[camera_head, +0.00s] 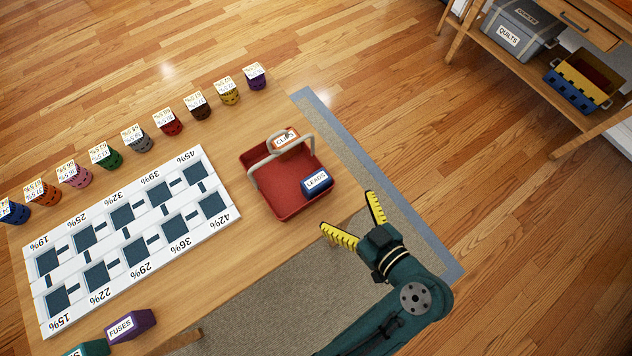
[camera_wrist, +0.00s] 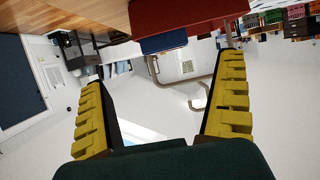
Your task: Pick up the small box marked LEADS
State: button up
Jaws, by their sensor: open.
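The small blue box marked LEADS (camera_head: 317,182) lies inside a red basket (camera_head: 262,153), at its near right corner. The basket has a raised grey handle and stands on the wooden table. My gripper (camera_head: 346,210) is open and empty, with its yellow fingers spread. In the head view it appears just below and right of the basket, apart from the box. In the wrist view, the red basket (camera_wrist: 187,14) shows at the top edge, with a blue patch (camera_wrist: 163,42) that looks like the LEADS box. It lies beyond the open fingers (camera_wrist: 163,68).
A second box, orange with a white label (camera_head: 284,140), sits at the basket's far side, partly behind the handle. A white percentage board (camera_head: 132,231) lies left of the basket. Several coloured labelled cups (camera_head: 171,124) line the table's far edge. A purple FUSES box (camera_head: 130,325) is at lower left.

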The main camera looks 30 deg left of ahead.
aim_at(318, 183)
jog(key=b+x, duration=0.1)
jog(key=x, duration=0.5)
jog(key=shift+w+a+f, duration=0.1)
jog(key=shift+a, duration=0.15)
jog(key=x, duration=0.3)
jog(key=r+b+x, duration=0.1)
jog(key=x, duration=0.1)
jog(key=shift+a, duration=0.4)
jog(key=shift+d, duration=0.1)
jog(key=c, duration=1.2)
